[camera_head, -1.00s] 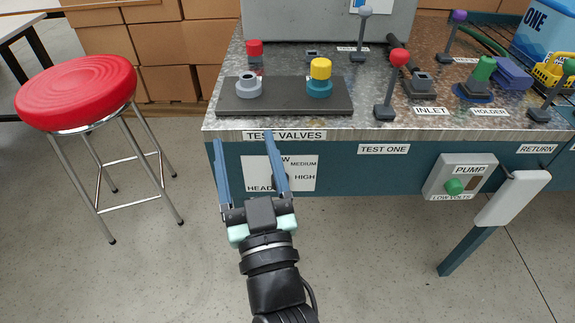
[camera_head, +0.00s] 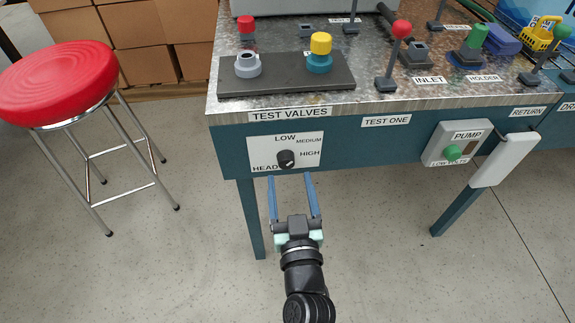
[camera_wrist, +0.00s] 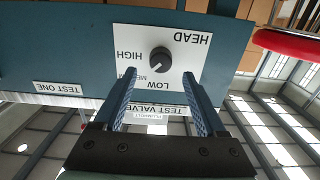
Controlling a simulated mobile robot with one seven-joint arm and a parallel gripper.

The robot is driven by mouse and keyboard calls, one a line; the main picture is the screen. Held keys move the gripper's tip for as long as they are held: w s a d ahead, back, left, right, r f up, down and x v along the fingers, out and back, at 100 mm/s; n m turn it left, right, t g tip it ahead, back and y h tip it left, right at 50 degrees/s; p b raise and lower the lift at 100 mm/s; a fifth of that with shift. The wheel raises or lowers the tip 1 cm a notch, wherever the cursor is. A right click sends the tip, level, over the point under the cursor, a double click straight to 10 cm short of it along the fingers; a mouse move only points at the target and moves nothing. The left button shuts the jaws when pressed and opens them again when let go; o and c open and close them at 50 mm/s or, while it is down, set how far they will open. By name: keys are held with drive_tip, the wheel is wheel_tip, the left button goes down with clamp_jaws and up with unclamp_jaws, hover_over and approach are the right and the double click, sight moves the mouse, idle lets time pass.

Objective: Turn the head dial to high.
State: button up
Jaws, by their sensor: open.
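The head dial (camera_head: 286,159) is a round black knob on a white plate (camera_head: 259,149) on the bench's blue front. The plate reads HEAD, LOW, MEDIUM and HIGH, with HIGH to the right of the knob. My gripper (camera_head: 289,177) is open and empty, its two blue fingers pointing up at the plate from just below the knob. In the wrist view the dial (camera_wrist: 161,59) appears upside down, just beyond and between the open fingertips (camera_wrist: 158,73), with no visible contact. I cannot tell which setting the knob points to.
A red stool (camera_head: 60,85) stands left of the bench. A PUMP box with a green button (camera_head: 452,153) and a pale block (camera_head: 504,160) are on the bench front to the right. Valves and levers stand on the metal top (camera_head: 385,103). The floor around my arm is clear.

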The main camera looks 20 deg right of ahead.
sight(287, 165)
drive_tip(key=shift+x, duration=2.45)
clamp_jaws()
